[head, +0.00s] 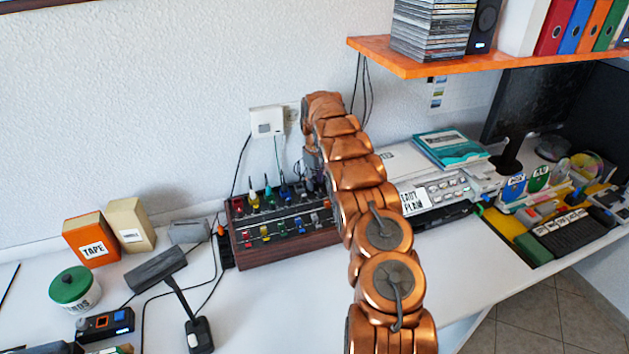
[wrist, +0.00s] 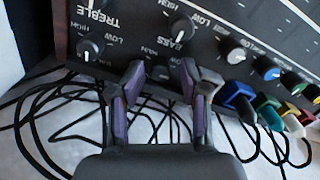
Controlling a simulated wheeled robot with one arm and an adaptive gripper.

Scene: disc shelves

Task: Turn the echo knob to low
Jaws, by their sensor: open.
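The dark mixer panel with wooden sides (head: 290,252) stands on the white desk against the wall in the head view. In the wrist view its black panel (wrist: 208,42) appears upside down, with knobs labelled TREBLE (wrist: 90,48) and BASS (wrist: 182,28). A dark knob (wrist: 160,73) shows between my fingertips, partly shaded, and its label cannot be read. No ECHO label is legible. My gripper (wrist: 168,82) is open, with one finger on each side of that dark knob; contact cannot be told. In the head view my arm hides most of the gripper and the panel's right end.
Coloured plugs (wrist: 268,112) stand close to the right finger, and black cables (wrist: 60,125) lie around the panel's edge. An orange shelf (head: 420,64) hangs at upper right.

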